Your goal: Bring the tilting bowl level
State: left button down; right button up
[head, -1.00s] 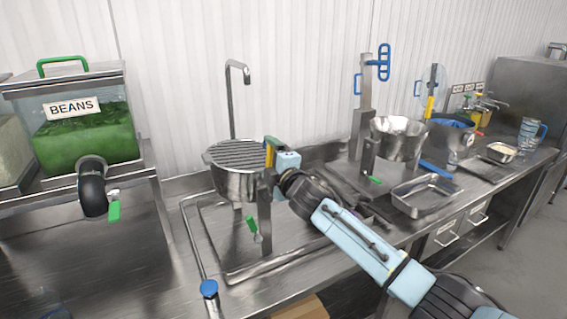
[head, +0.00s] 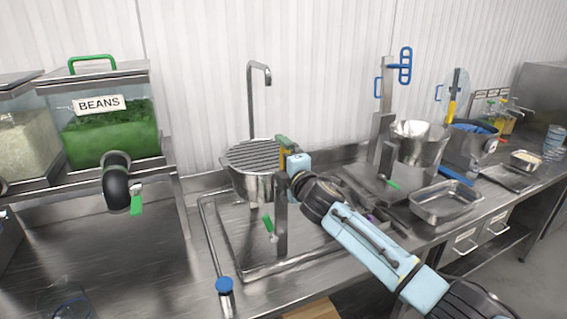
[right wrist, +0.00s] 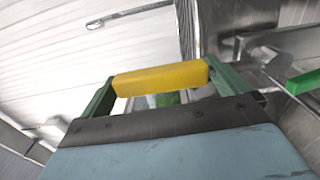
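A round steel bowl with a slatted grate on top (head: 250,186) stands over the sink tray, its rim close to level. A second steel bowl (head: 420,150) sits on a post stand further right, its rim slightly slanted. Neither is marked as the tilting bowl, so I cannot tell which it is. My right gripper (head: 284,150) is at the right rim of the grated bowl. In the right wrist view a yellow bar (right wrist: 160,79) spans between its green fingers; I cannot tell whether it is gripped or part of the gripper. My left gripper is not in view.
A bean container (head: 110,130) with a spout stands at the left. A tall tap (head: 250,100) rises behind the grated bowl. An empty steel pan (head: 445,203) lies right of my arm. The counter at left front is mostly clear.

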jog(key=shift+s+d, duration=0.1)
jog(key=v, duration=1.3)
jog(key=shift+b, duration=0.35)
jog(key=shift+s, duration=0.15)
